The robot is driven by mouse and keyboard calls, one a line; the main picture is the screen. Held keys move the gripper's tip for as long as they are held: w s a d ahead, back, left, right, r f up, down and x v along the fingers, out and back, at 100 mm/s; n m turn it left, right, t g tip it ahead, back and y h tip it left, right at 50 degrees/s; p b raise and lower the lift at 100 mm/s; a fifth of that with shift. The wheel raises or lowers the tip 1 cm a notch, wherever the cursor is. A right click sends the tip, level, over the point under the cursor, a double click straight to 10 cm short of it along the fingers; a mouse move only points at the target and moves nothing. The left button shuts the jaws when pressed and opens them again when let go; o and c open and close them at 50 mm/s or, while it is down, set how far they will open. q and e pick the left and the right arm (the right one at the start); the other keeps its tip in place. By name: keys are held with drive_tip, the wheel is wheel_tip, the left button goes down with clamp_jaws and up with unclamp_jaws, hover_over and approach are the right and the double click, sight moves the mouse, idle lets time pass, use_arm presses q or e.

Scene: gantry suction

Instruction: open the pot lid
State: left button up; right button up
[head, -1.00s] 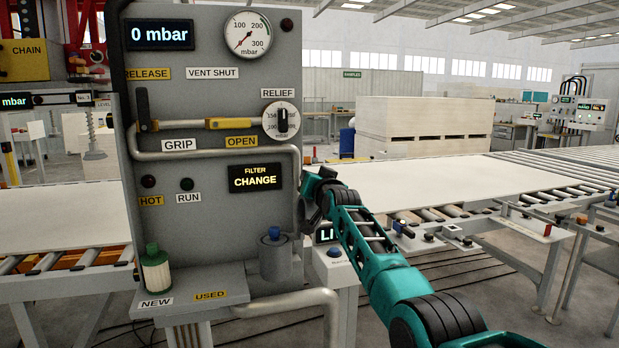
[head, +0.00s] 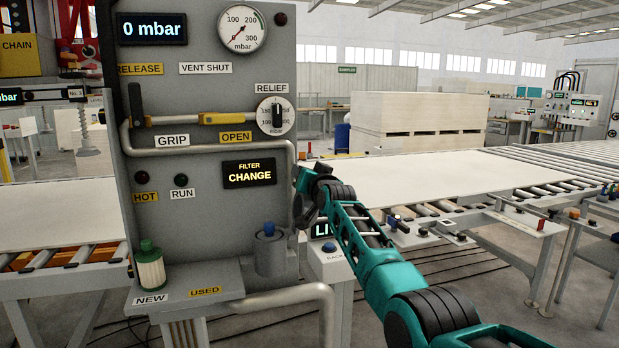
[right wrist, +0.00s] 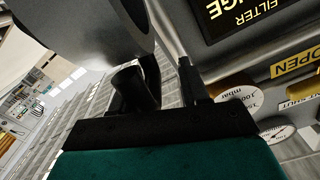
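The filter pot (head: 271,258) is a grey cylinder with a blue knob on its lid (head: 269,231). It stands at the right end of the panel's shelf, and its lid is on. My right gripper (head: 302,200) is at the panel's right edge, above and right of the pot and apart from it, partly hidden by its own wrist. In the right wrist view a large grey rounded body, seemingly the pot (right wrist: 65,30), fills the upper left beside the dark fingers (right wrist: 162,82). The fingers are apart with nothing seen between them. My left gripper is out of view.
The grey panel (head: 215,105) carries a gauge, a yellow-handled lever (head: 210,119) and a display reading FILTER CHANGE (head: 249,173). A pipe runs below the shelf. A roller conveyor lies at right.

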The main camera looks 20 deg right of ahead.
drive_tip(key=s, duration=1.3)
drive_tip(key=shift+d, duration=0.2)
